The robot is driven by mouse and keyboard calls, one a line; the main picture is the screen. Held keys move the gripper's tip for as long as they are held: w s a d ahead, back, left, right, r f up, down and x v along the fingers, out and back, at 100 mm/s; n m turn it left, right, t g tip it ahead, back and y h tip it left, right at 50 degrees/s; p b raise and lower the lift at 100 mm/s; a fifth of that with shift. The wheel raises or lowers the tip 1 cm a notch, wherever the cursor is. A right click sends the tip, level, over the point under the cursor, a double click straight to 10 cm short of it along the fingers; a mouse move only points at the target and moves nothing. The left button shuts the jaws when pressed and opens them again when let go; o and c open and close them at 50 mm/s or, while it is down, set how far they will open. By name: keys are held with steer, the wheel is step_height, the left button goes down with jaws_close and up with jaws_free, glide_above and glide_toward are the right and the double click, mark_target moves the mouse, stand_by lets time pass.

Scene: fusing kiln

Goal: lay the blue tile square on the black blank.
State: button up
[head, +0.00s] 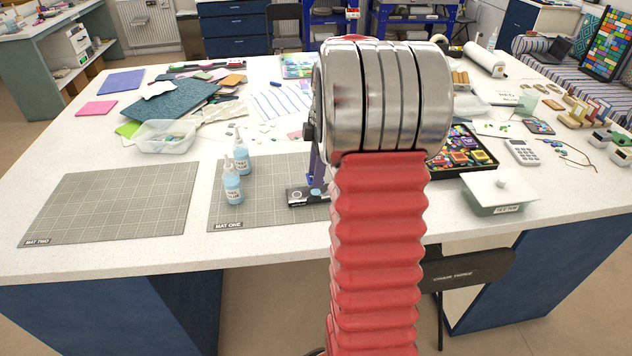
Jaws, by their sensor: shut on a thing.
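My arm, with its red bellows and ribbed metal joint, fills the middle of the head view. My gripper is hidden behind it, so its jaws and anything in them do not show. I cannot make out the blue tile or the black blank; both may be behind my arm. Mat one (262,198) lies at the table's front middle, and its right part runs behind my arm. A small dark device (303,196) with a round light disc stands on this mat, and a blue upright (317,172) shows beside my arm.
Two blue glue bottles (233,186) stand on mat one's left side. Mat two (108,203) is bare. A clear tub (166,137) stands behind. Right of my arm are a colourful-piece tray (480,157), a lidded box (499,195) and a calculator (523,152). A chair (468,268) stands in front.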

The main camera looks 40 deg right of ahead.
steer(key=shift+f, duration=1.85)
steer(key=shift+f, duration=0.1)
steer(key=o, duration=1.1)
steer(key=shift+c, duration=0.2)
steer(key=r, duration=0.7)
steer(key=d+r, duration=0.1)
steer(key=r, duration=0.3)
steer(key=shift+s+d+r, duration=0.1)
steer(key=shift+s+r, duration=0.15)
steer(key=shift+s, duration=0.1)
steer(key=shift+r, duration=0.35)
